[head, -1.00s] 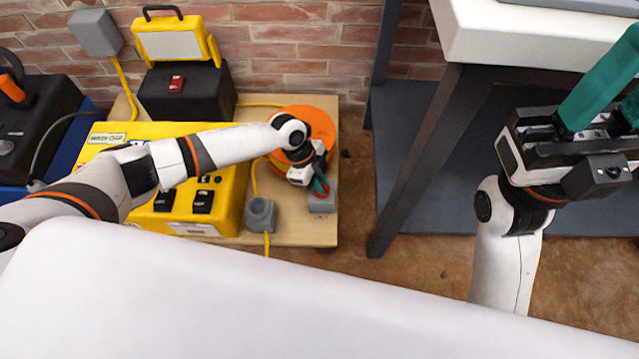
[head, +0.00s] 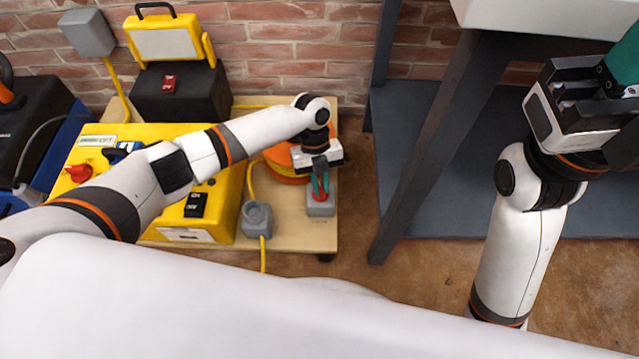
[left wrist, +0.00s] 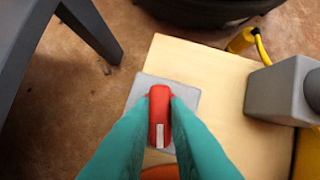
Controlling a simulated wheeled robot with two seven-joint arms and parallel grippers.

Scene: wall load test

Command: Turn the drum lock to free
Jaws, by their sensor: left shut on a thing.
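The drum lock is a grey block (head: 320,209) with a red handle, on the right edge of the wooden board. In the left wrist view its red handle (left wrist: 159,112), bearing a pale stripe, stands upright in the picture on the grey plate. My left gripper (head: 320,184) reaches down over the lock, its teal fingers shut on the handle from both sides. The orange drum (head: 285,160) is behind this gripper and partly hidden by it. The lock's markings are too small to read. My right gripper (head: 622,85) is at the upper right, its fingertips out of frame.
The wooden board (head: 300,232) also carries a yellow control box (head: 225,215), a grey socket (head: 257,217) with a yellow cable, and a black box (head: 183,100) under a yellow lamp (head: 163,42). A dark table leg (head: 430,150) stands to the right. Bare floor lies between.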

